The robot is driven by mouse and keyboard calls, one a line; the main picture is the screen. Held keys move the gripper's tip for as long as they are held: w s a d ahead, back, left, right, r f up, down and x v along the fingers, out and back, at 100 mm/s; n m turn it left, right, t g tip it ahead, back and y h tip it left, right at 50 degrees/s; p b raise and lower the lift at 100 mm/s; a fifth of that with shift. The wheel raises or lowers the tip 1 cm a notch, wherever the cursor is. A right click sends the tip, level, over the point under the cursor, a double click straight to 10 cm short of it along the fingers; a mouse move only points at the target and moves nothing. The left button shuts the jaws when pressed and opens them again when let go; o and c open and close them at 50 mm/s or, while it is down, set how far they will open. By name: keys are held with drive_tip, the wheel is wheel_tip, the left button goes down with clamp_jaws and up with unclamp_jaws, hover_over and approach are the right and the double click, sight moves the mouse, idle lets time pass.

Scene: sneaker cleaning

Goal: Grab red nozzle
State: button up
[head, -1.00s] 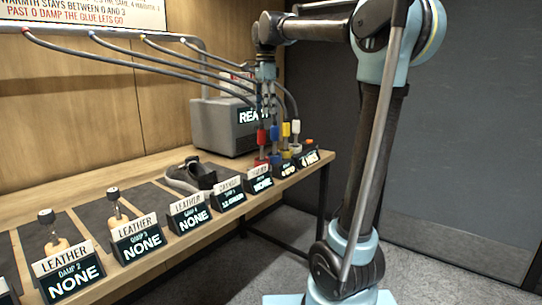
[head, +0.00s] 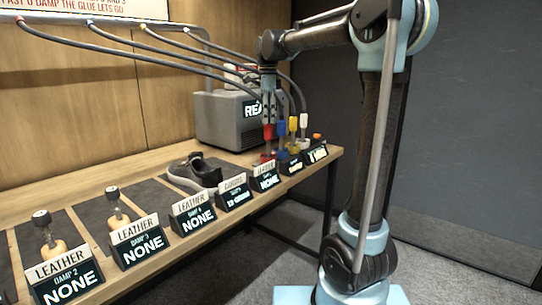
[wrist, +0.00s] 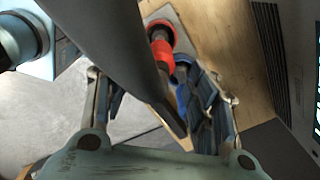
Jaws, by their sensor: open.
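The red nozzle (head: 268,132) stands upright in its holder on the right end of the bench, in the head view. It also shows in the wrist view (wrist: 162,54), top centre, beyond a dark hose that crosses the picture. My gripper (head: 270,110) points down just above the red nozzle. In the wrist view my gripper (wrist: 157,95) has its fingers spread, with the hose and the red nozzle's upper part between them in the picture. Whether a finger touches the nozzle cannot be told. The blue nozzle (wrist: 182,70) is close beside the right finger.
Blue (head: 281,129), yellow (head: 293,124) and white (head: 304,120) nozzles stand close to the right of the red one. Hoses arch from a rail on the left. A grey machine (head: 225,120) stands behind; a dark sneaker (head: 193,170) lies to the left.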

sight(268, 133)
drive_tip(key=shift+f, duration=3.65)
drive_tip(key=shift+c, duration=0.3)
clamp_jaws()
